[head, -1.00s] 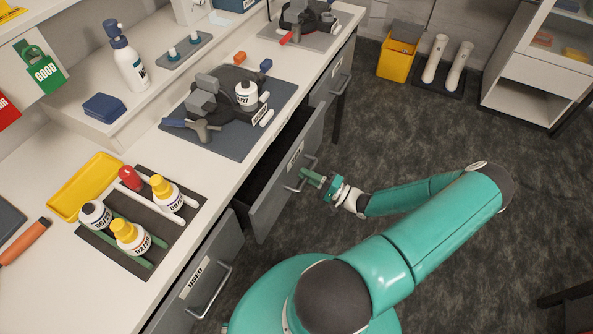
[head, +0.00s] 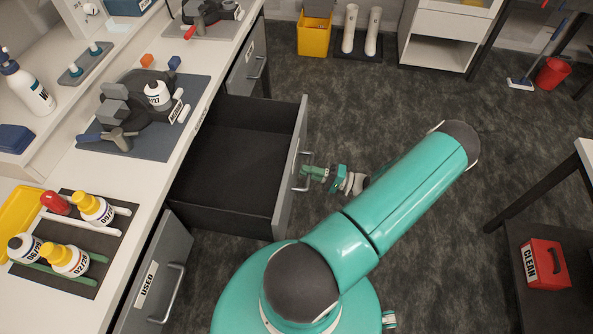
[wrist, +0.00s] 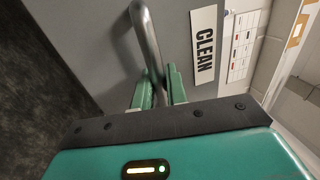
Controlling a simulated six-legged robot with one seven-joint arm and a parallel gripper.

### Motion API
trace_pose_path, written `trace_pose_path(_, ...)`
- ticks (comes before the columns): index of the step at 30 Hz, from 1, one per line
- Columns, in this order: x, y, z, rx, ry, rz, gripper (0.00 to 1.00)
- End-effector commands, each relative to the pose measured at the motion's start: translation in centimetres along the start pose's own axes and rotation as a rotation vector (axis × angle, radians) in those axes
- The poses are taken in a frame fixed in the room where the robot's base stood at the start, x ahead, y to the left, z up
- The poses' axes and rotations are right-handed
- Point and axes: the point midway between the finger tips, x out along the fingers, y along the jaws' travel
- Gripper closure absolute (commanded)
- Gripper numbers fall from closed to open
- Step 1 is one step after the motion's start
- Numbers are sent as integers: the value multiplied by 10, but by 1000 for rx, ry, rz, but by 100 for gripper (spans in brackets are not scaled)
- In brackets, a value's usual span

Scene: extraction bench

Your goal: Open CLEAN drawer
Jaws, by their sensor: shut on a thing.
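The CLEAN drawer (head: 290,165) stands pulled far out from the bench in the head view, and its dark inside looks empty. Its front with the CLEAN label (wrist: 204,45) fills much of the wrist view. My gripper (head: 308,172) is at the drawer's front, shut on the metal bar handle (wrist: 148,40). In the wrist view the green fingers (wrist: 160,88) sit on either side of the handle bar. The part of the handle between the fingers is partly hidden.
Bottles in a dark rack (head: 85,283) stand on the bench (head: 140,195). A red CLEAN box (head: 543,265) sits on a low shelf at right. The carpet floor (head: 440,270) is open around my arm.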

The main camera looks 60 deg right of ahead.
Motion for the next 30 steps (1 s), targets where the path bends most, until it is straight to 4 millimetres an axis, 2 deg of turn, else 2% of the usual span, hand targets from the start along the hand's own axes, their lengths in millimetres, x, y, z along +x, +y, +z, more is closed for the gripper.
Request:
trace_pose_path(10,-27,-6,-1,4,-7,-5,100)
trace_pose_path(24,-33,-7,-1,3,-8,-5,100)
trace_pose_path(25,-34,-7,-1,3,-8,-5,82)
trace_pose_path(27,-34,-8,-1,2,-8,-5,68)
trace_pose_path(30,-35,-8,-1,2,-7,-5,67)
